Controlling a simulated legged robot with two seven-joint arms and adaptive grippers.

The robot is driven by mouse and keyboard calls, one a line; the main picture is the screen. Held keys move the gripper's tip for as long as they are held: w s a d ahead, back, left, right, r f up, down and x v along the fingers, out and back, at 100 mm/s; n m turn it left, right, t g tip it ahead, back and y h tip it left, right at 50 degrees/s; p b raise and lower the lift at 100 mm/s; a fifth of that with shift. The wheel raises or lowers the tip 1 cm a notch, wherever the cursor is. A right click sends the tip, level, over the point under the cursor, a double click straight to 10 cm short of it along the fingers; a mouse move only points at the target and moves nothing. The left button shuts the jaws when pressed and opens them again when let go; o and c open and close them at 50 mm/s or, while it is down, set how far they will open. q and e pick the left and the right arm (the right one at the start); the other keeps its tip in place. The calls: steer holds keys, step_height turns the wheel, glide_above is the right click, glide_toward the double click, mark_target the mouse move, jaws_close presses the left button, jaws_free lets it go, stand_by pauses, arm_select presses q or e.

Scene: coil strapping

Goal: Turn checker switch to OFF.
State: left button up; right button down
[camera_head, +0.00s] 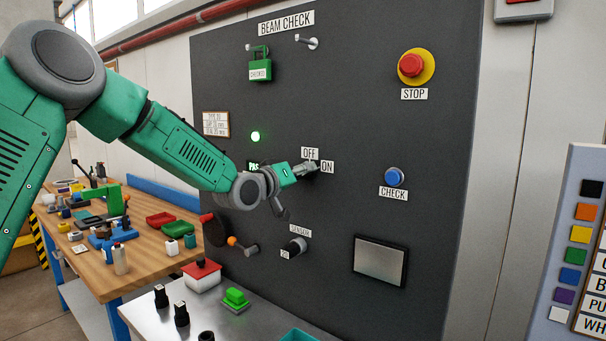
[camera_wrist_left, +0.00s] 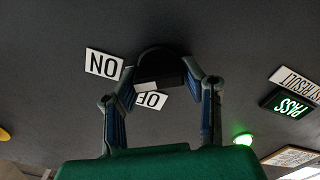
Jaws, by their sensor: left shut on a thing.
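The checker switch (camera_wrist_left: 160,62) is a dark round knob on the black panel. Its ON label (camera_head: 327,167) is to its right and its OFF label (camera_head: 310,153) is above it in the head view. My left gripper (camera_head: 306,170) is at the switch, with its fingers mostly covering the knob there. In the left wrist view, the two fingers of the left gripper (camera_wrist_left: 160,80) are on either side of the knob, shut on it. Which label the knob points to I cannot tell. My right gripper is in neither view.
The panel (camera_head: 370,90) also carries a red stop button (camera_head: 411,65), a blue check button (camera_head: 394,177), a green padlock (camera_head: 260,69), a lit green lamp (camera_head: 255,136) and a sensor knob (camera_head: 295,246). A metal table (camera_head: 215,322) with small parts stands below.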

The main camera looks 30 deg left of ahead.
arm_select(q)
steer(key=shift+a+n, duration=0.2)
steer(key=shift+n, duration=1)
steer(key=n+b, duration=0.1)
steer(key=n, duration=0.1)
steer(key=shift+f+n, duration=0.1)
steer(key=shift+n, duration=0.3)
steer(key=n+b, duration=0.1)
steer(key=n, duration=0.1)
steer(key=shift+a+f+n+b, duration=0.1)
steer(key=shift+a+n+b, duration=0.05)
steer(key=shift+n+b, duration=1.25)
steer(key=shift+n, duration=0.6)
steer(key=o, duration=0.9)
steer(key=shift+f, duration=0.1)
steer(key=shift+o, duration=1.3)
steer(key=shift+w, duration=0.1)
steer(key=shift+w+a+f, duration=0.1)
steer(key=shift+a+f, duration=0.05)
